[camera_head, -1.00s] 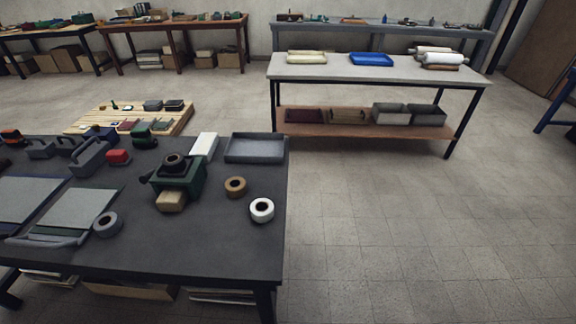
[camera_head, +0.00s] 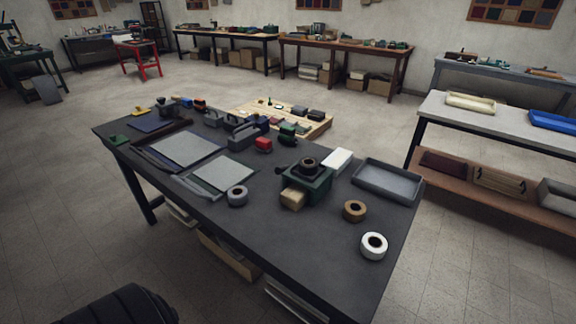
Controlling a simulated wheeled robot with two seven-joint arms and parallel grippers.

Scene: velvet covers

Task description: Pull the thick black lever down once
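I cannot make out a thick black lever for certain. A green press-like machine (camera_head: 10,42) stands on a dark green table at the far left edge, partly cut off and too small to show its parts clearly. A small green device with a black round top (camera_head: 308,172) sits on the dark table near the middle. A black, ribbed, rounded shape (camera_head: 122,306) shows at the bottom left; I cannot tell whether it is part of me. Neither of my grippers is in view.
The large dark table (camera_head: 290,245) fills the middle, with tape rolls, a grey tray (camera_head: 388,182) and grey boards on it. A pale-topped bench (camera_head: 480,118) stands at right, a red stand (camera_head: 138,58) at the back left. Floor at left is clear.

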